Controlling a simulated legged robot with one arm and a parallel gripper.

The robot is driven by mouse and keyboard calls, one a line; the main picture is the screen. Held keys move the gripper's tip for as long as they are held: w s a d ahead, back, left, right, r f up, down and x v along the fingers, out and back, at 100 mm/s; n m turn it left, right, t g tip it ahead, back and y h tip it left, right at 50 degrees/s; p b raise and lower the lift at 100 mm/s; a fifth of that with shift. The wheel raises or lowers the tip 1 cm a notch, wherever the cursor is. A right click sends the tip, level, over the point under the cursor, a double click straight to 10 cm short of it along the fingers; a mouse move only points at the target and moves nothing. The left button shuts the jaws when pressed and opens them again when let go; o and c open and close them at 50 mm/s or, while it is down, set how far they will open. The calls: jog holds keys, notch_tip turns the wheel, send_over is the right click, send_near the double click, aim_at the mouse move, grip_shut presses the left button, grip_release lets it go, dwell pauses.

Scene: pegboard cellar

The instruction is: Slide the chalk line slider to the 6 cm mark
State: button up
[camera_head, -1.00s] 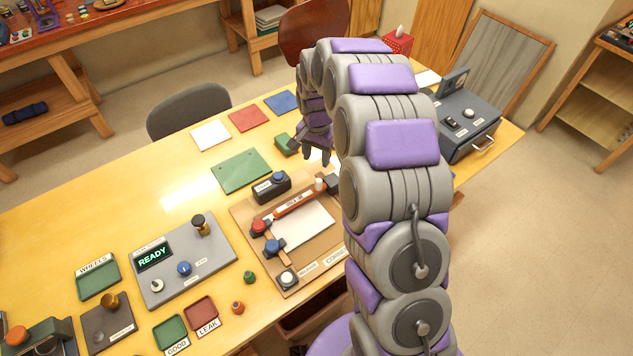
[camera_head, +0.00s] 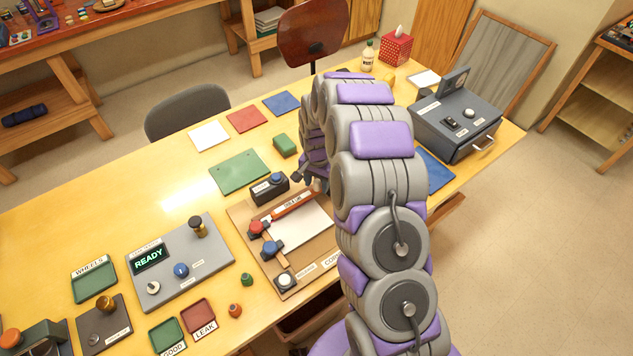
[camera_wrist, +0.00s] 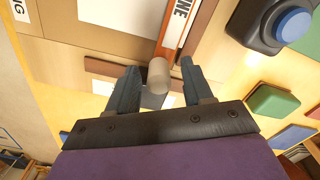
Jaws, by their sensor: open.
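The chalk line slider is an orange strip (camera_head: 295,204) with a white label, on a tan board (camera_head: 248,212); its label ends in "NE" in the wrist view (camera_wrist: 177,32). A pale cylindrical knob (camera_wrist: 158,74) stands at the strip's near end in the wrist view. My gripper (camera_wrist: 158,82) is open, with one dark finger on each side of the knob; small gaps show, and contact cannot be told. In the head view my gripper (camera_head: 309,183) is low at the board's back right, partly behind my arm, and the knob is hidden. No 6 cm mark is readable.
A black box with a blue button (camera_head: 268,189) stands close behind the strip and also shows in the wrist view (camera_wrist: 278,24). A red knob (camera_head: 257,227) and a blue knob (camera_head: 272,247) stand on the board's left. A green block (camera_head: 285,146) lies behind.

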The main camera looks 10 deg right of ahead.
grip_shut()
dwell(0.3)
dwell(0.3)
